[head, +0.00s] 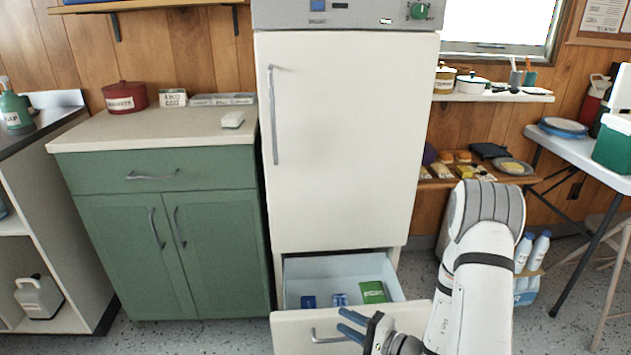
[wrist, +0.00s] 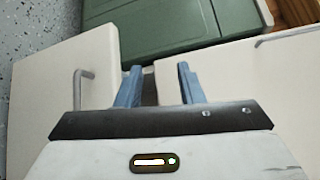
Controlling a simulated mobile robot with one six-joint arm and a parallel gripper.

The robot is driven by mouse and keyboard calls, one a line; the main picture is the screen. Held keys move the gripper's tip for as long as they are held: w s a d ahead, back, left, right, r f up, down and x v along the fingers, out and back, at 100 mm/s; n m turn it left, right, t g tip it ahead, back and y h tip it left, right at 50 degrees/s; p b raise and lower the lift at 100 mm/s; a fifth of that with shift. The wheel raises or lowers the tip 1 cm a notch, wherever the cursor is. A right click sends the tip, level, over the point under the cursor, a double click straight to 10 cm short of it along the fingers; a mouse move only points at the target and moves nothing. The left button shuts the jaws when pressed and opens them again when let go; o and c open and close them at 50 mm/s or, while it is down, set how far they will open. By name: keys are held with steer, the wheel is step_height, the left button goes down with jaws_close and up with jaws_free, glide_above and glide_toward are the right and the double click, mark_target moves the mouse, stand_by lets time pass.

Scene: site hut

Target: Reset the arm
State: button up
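My arm comes in from the lower right of the head view. My gripper (head: 347,324) has two blue fingers, close to the front of the pulled-out bottom drawer (head: 290,330) of the white fridge (head: 345,140). In the wrist view the fingers of my gripper (wrist: 159,70) stand apart with nothing held between them. The drawer's handle (wrist: 84,88) is left of the fingers there, apart from them. In the head view the handle (head: 325,338) is just left of my gripper.
The drawer holds a blue item (head: 308,301), a blue-and-white can (head: 340,299) and a green packet (head: 373,291). A green cabinet (head: 165,230) stands left of the fridge. A snack shelf (head: 520,181) and bottles (head: 540,248) are right. A folding table (head: 600,165) stands far right.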

steer(key=s+a+r+n+g+h+p, duration=0.1)
steer(key=s+a+r+n+g+p, duration=0.4)
steer(key=r, duration=0.9)
steer(key=s+r+n+g+h+p, duration=0.2)
steer(key=s+r+n+g+p, duration=0.2)
steer(key=s+r+g+p, duration=0.75)
steer(key=d+r+t+h+p, duration=0.4)
steer(key=d+r+h, duration=0.1)
steer(key=r, duration=0.6)
steer(key=s+d+r+t+h+p, duration=0.1)
steer(key=d+r+t+h+p, duration=0.4)
steer(key=r, duration=0.7)
steer(key=shift+d+n+h, duration=0.3)
steer(key=shift+d+n, duration=0.1)
steer(key=shift+d, duration=0.4)
